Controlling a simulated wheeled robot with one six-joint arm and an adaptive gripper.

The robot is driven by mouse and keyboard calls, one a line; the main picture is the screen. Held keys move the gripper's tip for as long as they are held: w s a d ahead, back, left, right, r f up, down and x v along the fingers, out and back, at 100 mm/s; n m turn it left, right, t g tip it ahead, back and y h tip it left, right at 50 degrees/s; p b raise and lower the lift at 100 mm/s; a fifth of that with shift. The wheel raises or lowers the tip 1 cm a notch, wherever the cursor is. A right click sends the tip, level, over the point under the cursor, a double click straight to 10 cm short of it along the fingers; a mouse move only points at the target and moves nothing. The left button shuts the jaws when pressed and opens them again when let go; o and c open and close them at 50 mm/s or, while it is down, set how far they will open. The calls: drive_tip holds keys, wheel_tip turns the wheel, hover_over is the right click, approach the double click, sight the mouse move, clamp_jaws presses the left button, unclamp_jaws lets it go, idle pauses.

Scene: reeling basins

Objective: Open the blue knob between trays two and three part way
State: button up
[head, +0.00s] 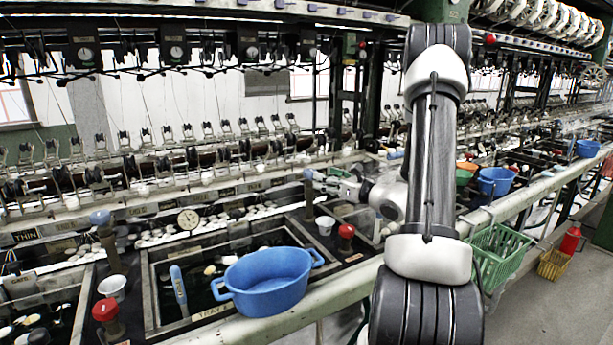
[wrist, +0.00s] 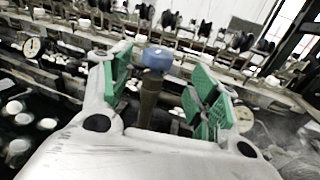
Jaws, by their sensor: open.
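The blue knob (head: 308,174) tops a brown post on the black strip between two trays in the head view. My gripper (head: 322,181) is close beside it, coming from the right. In the wrist view the blue knob (wrist: 157,58) and its post (wrist: 148,98) show between the two green-padded fingers of my gripper (wrist: 162,85). The fingers are spread wide, with a gap visible on each side of the post. How far the knob is turned cannot be told. The dark water tray (head: 150,290) lies to the left of that strip.
On the same strip stand a red knob (head: 346,231) and a white cup (head: 325,225). A blue basin (head: 268,284) sits at the tray's front edge. Another blue knob (head: 100,217) and red knob (head: 105,310) stand further left. Reeling machinery lines the back.

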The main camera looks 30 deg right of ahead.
sight(310, 170)
drive_tip(key=shift+n, duration=0.4)
drive_tip(key=x, duration=0.8)
drive_tip(key=shift+s, duration=0.1)
drive_tip(key=c, duration=1)
